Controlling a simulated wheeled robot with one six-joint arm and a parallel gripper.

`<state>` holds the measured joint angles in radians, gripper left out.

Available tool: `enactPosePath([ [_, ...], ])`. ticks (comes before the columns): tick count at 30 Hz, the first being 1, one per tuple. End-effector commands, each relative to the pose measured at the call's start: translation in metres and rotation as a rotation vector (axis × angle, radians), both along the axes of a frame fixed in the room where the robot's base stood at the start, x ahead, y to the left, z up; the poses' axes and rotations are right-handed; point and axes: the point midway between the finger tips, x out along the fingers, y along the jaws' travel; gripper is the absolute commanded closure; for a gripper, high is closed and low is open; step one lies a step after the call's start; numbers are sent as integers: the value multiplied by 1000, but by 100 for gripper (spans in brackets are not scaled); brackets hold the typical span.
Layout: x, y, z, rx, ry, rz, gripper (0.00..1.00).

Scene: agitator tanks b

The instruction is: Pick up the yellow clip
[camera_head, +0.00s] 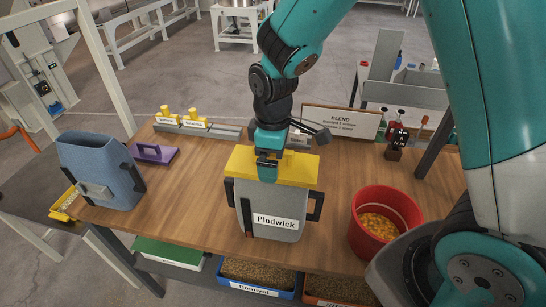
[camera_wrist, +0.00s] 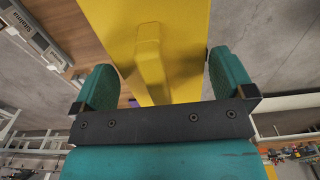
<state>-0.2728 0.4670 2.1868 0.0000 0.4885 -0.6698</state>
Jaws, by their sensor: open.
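The yellow clip (camera_head: 300,168) is a wide yellow bar across the top of a grey bag (camera_head: 270,207) labelled "Plodwick", which stands upright on the wooden table. In the wrist view the yellow clip (camera_wrist: 185,25) runs up the picture, with a raised grip on it. My gripper (camera_head: 267,168) is directly above the middle of the clip, pointing down. In the wrist view my gripper (camera_wrist: 165,75) is open, with one teal finger on each side of the raised grip. A gap shows between the grip and each finger. The gripper hides part of the clip in the head view.
A red bucket (camera_head: 385,222) with orange contents stands to the right. A blue bag (camera_head: 100,170) and a purple clip (camera_head: 153,153) are at left. A rail (camera_head: 222,132) with small yellow pieces and a "BLEND" sign (camera_head: 341,121) stand behind. Bare table lies between the bag and bucket.

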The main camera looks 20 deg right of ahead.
Motion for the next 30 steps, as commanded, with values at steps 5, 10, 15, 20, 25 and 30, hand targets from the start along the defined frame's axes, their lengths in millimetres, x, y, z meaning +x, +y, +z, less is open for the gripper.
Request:
enactPosePath([
  [5, 0, 0, -2, 0, 0, 0, 0],
  [10, 0, 0, -2, 0, 0, 0, 23],
  [15, 0, 0, -2, 1, -1, 0, 31],
  [20, 0, 0, -1, 0, -1, 0, 31],
  [25, 1, 0, 10, 1, -5, 0, 31],
  [30, 2, 1, 42, 3, -11, 0, 31],
])
